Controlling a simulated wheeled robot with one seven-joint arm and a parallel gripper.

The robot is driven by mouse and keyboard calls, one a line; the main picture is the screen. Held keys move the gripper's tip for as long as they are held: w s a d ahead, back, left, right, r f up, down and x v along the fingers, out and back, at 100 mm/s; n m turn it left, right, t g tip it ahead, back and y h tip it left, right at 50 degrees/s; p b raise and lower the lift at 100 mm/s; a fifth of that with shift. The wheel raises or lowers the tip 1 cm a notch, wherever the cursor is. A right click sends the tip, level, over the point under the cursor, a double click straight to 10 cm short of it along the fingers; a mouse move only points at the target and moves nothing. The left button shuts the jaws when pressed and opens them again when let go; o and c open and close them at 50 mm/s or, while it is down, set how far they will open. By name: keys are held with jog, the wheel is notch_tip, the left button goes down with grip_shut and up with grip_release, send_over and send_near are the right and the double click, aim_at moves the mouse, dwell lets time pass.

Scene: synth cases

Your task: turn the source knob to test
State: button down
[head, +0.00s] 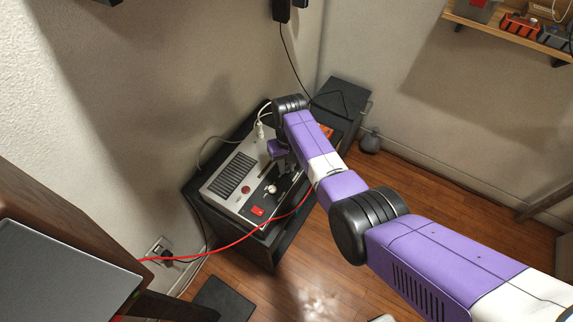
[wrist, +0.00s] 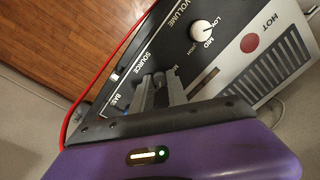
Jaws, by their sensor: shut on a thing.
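The device (head: 222,205) is a grey box with a black control panel on a dark stand. In the wrist view its panel (wrist: 183,52) carries the printed word SOURCE just beside my gripper (wrist: 160,88). My gripper's two grey fingers are closed around a small dark knob (wrist: 159,77), the source knob. The fingers hide most of it, so its pointer cannot be read. Nearby lettering is partly covered, and I cannot make out the word test. In the head view my gripper (head: 284,168) is over the panel's far right part, and the arm hides the knob.
A white volume knob (wrist: 203,31) and a red round button marked HOT (wrist: 250,43) are nearby. A red switch (head: 258,211) sits at the panel's front. A red cable (head: 225,247) runs across the front. A dark box (head: 345,92) stands behind, near the wall.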

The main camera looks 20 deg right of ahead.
aim_at(287, 168)
jog(key=shift+m, duration=0.8)
jog(key=c, duration=1.3)
grip_release()
notch_tip(287, 168, up, 8)
jog(key=shift+d+f+p, duration=0.1)
jog(key=shift+d+p, duration=0.05)
jog(key=shift+p, duration=0.35)
jog(key=shift+w, duration=0.1)
